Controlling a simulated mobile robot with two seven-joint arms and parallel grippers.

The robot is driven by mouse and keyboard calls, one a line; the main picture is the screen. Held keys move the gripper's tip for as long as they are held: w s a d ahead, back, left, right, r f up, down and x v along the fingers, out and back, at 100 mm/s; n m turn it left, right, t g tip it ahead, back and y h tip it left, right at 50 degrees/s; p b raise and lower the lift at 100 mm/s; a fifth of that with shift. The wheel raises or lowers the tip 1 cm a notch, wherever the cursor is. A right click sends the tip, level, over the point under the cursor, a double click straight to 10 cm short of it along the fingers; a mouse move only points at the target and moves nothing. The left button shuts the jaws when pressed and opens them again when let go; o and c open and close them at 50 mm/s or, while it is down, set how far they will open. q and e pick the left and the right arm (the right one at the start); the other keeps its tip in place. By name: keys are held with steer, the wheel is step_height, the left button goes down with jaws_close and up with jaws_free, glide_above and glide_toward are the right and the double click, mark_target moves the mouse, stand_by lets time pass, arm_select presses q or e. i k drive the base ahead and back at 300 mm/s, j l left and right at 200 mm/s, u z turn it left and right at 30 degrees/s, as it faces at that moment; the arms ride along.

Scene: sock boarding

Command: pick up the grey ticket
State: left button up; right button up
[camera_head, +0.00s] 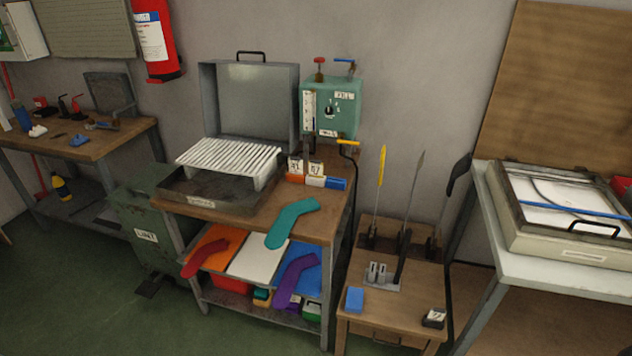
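I cannot make out a clearly grey ticket. Two small pale cards with dark marks, a left card (295,167) and a right card (315,169), stand at the back right of the middle bench. They are by an orange block (295,180), a white block (316,181) and a blue block (336,184). Two small grey upright pieces (377,272) stand in a grey holder (382,285) on the low wooden stand; I cannot tell if they are tickets. A dark block with a pale label (434,318) sits at that stand's front right. Neither gripper is in view.
An open metal box with a white slatted rack (228,157) fills the middle bench's left. A green control box (332,106) stands behind. A teal sock (291,222) hangs over the front edge. Tall boards rise from the stand (410,285). A framed case (560,215) lies right.

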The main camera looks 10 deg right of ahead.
mark_target(436, 313)
steer(key=z, duration=1.5)
